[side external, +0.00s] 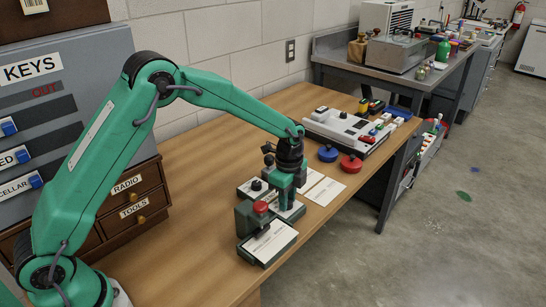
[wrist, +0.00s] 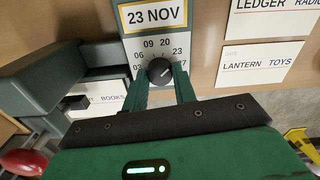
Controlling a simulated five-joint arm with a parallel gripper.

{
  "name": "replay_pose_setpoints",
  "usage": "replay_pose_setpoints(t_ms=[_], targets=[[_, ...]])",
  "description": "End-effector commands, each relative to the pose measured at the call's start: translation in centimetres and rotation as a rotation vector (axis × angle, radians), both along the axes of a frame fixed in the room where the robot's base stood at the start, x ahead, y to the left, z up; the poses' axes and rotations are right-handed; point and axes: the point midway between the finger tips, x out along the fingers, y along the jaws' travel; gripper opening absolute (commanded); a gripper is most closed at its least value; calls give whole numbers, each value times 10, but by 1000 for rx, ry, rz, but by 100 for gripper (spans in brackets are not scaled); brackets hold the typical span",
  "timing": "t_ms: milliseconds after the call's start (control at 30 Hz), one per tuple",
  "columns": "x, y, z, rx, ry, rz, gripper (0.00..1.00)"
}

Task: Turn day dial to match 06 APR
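The day dial is a black knob (wrist: 160,71) on a grey plate, ringed by numbers including 06, 09, 20 and 23. Its pale pointer mark seems to aim up and right, toward 23. Above it, a yellow-framed label (wrist: 158,15) reads 23 NOV. My gripper (wrist: 161,82) has its two fingers on either side of the knob, in line with its lower half. I cannot tell whether they touch it. In the side view my gripper (side external: 289,196) points straight down over the plate and hides this dial. Another black knob (side external: 257,185) sits on a plate to its left.
A dark green stamp-like device (side external: 250,220) with a red knob (side external: 262,206) stands just in front, over a white card (side external: 270,242). White cards (side external: 325,191) lie to the right.

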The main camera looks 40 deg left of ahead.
Motion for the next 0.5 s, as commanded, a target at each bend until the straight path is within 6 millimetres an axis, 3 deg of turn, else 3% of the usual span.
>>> replay_pose_setpoints(t_ms=[500], targets=[[0,0,1,0,1,92,4]])
